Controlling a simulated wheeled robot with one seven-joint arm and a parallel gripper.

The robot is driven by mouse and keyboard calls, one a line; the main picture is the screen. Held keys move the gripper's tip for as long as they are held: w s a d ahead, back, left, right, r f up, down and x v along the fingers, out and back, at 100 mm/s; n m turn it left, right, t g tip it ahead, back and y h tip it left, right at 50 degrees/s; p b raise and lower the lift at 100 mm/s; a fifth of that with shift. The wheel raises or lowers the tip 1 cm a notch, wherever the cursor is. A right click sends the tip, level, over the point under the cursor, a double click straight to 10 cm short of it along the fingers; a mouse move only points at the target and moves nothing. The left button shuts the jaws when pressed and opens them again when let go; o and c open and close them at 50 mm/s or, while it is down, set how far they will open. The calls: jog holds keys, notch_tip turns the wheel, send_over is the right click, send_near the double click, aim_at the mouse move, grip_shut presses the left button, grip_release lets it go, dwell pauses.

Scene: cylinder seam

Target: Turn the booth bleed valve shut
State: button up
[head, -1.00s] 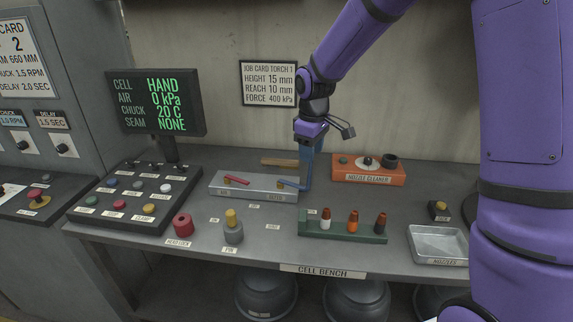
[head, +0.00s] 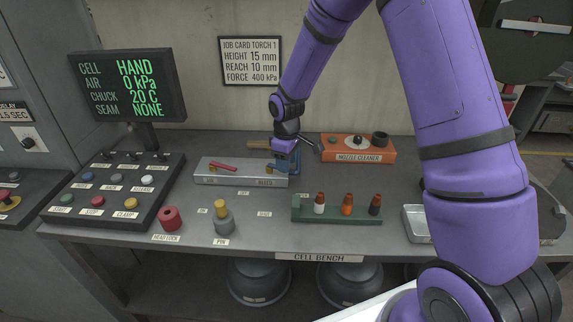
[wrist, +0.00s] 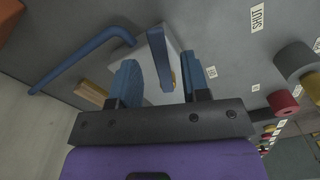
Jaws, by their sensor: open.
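A pale grey valve block (head: 215,179) stands on the bench with a red lever (head: 222,166) on its left part. A brass-coloured pivot (head: 270,167) shows near its right end, where small print looks like the bleed label. The blue bleed lever is mostly hidden by my gripper (head: 284,160) in the head view. In the wrist view my gripper (wrist: 157,66) is open, its two fingers on either side of a blue lever (wrist: 157,55) above the block's pale end. Whether a finger touches the lever, I cannot tell.
A SHUT label (wrist: 257,18) lies on the bench. A bent blue bar (wrist: 78,58) and a wooden stick (wrist: 91,93) are beside my fingers. The orange nozzle cleaner (head: 358,149) stands right of my gripper. A green rack (head: 337,210) and a red knob (head: 170,219) stand in front.

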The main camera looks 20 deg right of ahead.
jog(key=shift+f, duration=0.65)
grip_shut()
